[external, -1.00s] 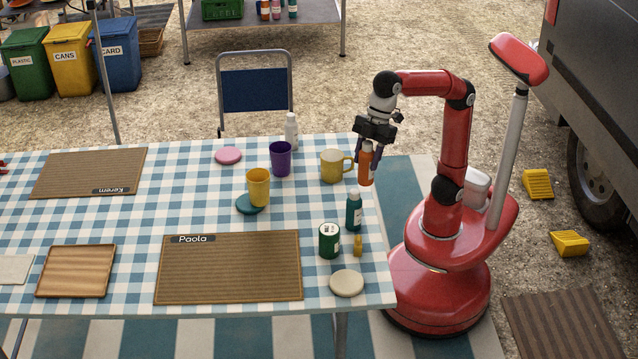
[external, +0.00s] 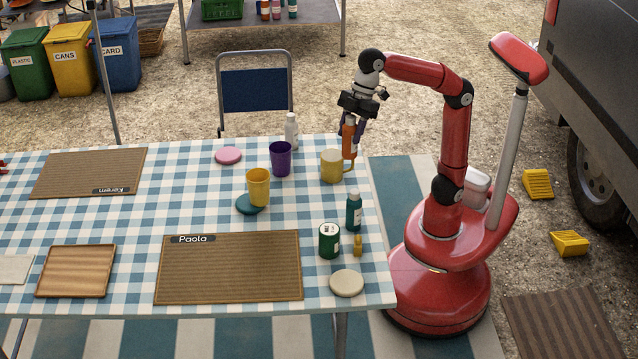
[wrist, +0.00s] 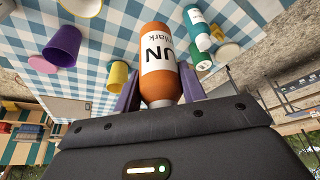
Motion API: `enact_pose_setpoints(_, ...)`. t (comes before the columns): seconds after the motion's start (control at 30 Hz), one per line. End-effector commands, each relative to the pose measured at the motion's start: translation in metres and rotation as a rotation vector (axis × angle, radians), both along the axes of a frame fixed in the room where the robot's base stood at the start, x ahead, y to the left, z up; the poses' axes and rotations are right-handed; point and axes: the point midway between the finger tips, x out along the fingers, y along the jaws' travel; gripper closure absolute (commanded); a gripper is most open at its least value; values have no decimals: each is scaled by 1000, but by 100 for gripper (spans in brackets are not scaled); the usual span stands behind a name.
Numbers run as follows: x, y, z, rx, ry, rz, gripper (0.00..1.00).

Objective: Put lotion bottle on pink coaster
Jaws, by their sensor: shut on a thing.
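The orange bottle (external: 349,140), its label partly readable as "UN" in the wrist view (wrist: 158,62), is likely the lotion bottle. My gripper (external: 352,132) is shut on it and holds it roughly upright, in the air by the table's right back edge, behind or beside the yellow mug. Dark purple fingers show on both sides of the bottle. The pink coaster (external: 228,156) lies bare on the table's back part, left of my gripper. It also shows at the left of the wrist view (wrist: 41,64).
The yellow mug (external: 331,167), purple cup (external: 280,159) and white bottle (external: 291,132) stand between my gripper and the pink coaster. A teal bottle (external: 354,212) and green can (external: 329,241) are nearer.

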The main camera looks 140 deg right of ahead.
Motion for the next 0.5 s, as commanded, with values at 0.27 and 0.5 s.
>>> enact_pose_setpoints(0.27, -1, 1, -78, 2, 2, 1, 85)
enact_pose_setpoints(0.5, 0, 1, -119, 1, 0, 1, 85)
